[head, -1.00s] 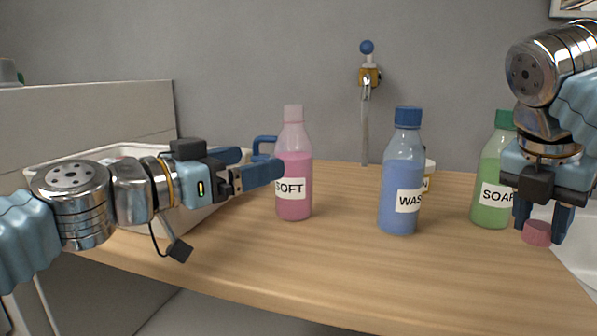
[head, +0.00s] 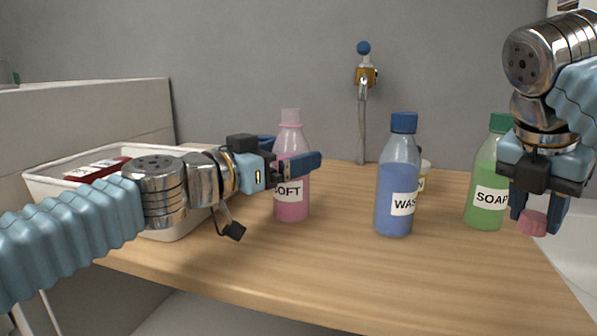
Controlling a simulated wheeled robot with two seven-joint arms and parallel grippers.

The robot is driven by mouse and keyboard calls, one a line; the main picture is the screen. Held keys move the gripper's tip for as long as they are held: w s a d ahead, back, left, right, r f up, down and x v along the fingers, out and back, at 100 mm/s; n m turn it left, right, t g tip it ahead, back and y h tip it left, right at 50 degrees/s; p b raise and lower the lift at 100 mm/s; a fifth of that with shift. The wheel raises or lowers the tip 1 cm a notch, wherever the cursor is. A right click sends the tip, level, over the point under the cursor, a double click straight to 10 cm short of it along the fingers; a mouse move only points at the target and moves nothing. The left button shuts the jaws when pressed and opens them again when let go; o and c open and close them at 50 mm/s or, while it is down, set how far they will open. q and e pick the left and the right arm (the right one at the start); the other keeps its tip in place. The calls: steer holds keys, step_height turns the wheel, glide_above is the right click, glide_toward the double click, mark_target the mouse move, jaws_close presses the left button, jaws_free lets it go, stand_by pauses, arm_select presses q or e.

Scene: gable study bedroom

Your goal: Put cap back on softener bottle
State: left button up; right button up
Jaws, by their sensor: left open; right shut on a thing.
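The softener bottle (head: 292,205), pink and labelled SOFT, stands upright on the wooden counter. Its pale pink neck is open at the top. My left gripper (head: 293,152) is open at the bottle's upper body. One finger crosses in front of the bottle; the other is mostly hidden behind it. I cannot tell whether either finger touches it. My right gripper (head: 537,212) is shut on the pink cap (head: 532,223), held at the far right, in front of the green bottle and well away from the softener.
A blue WASH bottle (head: 396,205) and a green SOAP bottle (head: 486,185) stand to the right of the softener. A white bin (head: 50,185) with red items is at the left. A tap (head: 364,75) is on the wall. The front counter is clear.

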arm_select(q)
steer(key=x, duration=0.3)
steer(key=shift+w+d+p, duration=0.1)
steer(key=shift+w+p, duration=0.1)
steer(key=shift+p, duration=0.1)
arm_select(e)
steer(key=shift+r, duration=0.55)
